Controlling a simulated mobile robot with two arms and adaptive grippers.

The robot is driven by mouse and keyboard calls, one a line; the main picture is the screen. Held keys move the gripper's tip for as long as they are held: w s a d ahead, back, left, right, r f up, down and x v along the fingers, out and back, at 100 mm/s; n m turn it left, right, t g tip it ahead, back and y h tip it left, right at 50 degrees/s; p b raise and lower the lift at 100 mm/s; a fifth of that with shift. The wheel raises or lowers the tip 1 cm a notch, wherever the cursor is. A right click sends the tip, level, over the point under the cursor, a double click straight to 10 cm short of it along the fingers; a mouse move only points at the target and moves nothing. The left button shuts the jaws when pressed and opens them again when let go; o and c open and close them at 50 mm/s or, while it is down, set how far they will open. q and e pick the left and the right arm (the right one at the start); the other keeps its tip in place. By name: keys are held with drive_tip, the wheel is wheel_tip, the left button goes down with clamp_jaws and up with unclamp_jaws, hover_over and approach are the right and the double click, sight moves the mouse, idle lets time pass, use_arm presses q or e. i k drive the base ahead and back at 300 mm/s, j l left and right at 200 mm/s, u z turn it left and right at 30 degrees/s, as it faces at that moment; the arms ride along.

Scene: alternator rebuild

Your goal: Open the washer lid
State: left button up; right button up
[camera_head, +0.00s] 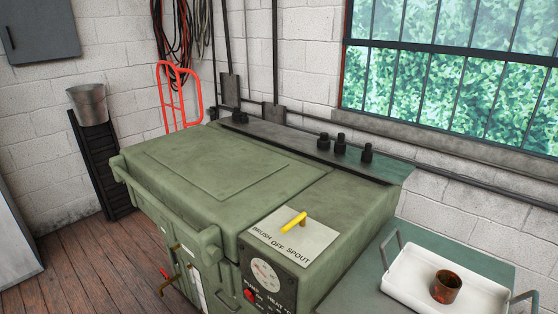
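The washer is a green metal cabinet in the middle of the head view. Its lid (215,163) is a flat green panel with a raised rectangle, and it lies closed on top of the body. A green handle bar (165,208) runs along the lid's front left edge. A yellow lever (293,222) sits on a plate marked BRUSH, OFF, SPOUT to the right of the lid. A control panel (268,280) with a dial and a red button is on the front below it. Neither gripper is in view.
A white tray (405,287) with grey handles holds a rusty cylindrical part (446,286) at the lower right. Black knobs (340,142) stand on the ledge behind the lid. A red hand truck (181,98) and a metal bucket (88,104) are by the wall. Wooden floor (75,260) is open at lower left.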

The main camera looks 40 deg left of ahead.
sight(214, 185)
drive_tip(key=u, duration=2.2)
